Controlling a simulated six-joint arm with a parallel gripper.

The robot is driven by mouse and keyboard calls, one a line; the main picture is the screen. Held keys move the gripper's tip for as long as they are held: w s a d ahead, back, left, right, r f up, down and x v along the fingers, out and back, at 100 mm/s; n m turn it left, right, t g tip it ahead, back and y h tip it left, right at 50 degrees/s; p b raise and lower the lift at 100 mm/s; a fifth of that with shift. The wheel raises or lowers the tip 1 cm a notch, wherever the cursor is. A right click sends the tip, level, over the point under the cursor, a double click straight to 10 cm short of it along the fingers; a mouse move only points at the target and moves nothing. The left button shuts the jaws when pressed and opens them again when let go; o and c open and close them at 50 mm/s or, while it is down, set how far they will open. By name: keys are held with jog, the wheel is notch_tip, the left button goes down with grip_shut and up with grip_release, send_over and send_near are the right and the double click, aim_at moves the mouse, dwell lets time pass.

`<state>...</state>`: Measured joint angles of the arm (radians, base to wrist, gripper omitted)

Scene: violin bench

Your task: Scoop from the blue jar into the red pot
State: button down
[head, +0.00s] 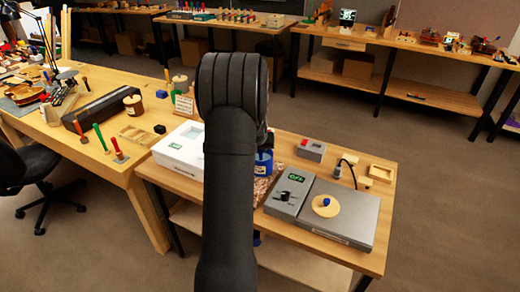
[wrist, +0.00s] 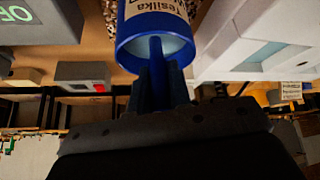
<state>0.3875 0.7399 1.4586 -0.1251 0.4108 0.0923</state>
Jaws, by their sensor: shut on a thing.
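The blue jar (head: 264,166) stands on the near bench, partly hidden behind my arm. In the wrist view, which is upside down, the jar (wrist: 130,46) is open and carries a pale label. My gripper (wrist: 162,85) is close to its mouth, shut on a dark blue handle (wrist: 156,55), seemingly the scoop's. The handle's far end reaches the mouth; any bowl is hidden. In the head view my arm hides the gripper. I cannot pick out a clearly red pot; a reddish-brown pot with a tan lid (head: 133,107) stands on the left bench.
A white box (head: 180,150) stands left of the jar. Right of it are a grey device (head: 325,212) bearing a wooden disc with a blue knob (head: 326,205), and a small grey box with a red button (head: 311,149). Upright tools (head: 100,138) stand on the left bench.

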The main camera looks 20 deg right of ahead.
notch_tip(320, 180, up, 14)
jog(key=shift+f, duration=0.15)
dwell(1.0)
dwell(0.4)
jog(key=s+a+f+g+y, duration=0.1)
jog(key=s+a+f, duration=0.2)
jog(key=s+a, duration=0.7)
jog(key=w+d+f+m+g+y, duration=0.1)
jog(key=w+d+f+g+y, duration=0.1)
jog(key=f+y, duration=0.4)
jog(key=d+g+y, duration=0.1)
jog(key=y, duration=0.2)
jog(key=shift+w+d+f+m+g, duration=0.25)
jog(key=shift+w+d+m+g, duration=0.05)
jog(key=shift+w+d+g, duration=0.1)
jog(key=shift+s+a, duration=0.1)
dwell(0.6)
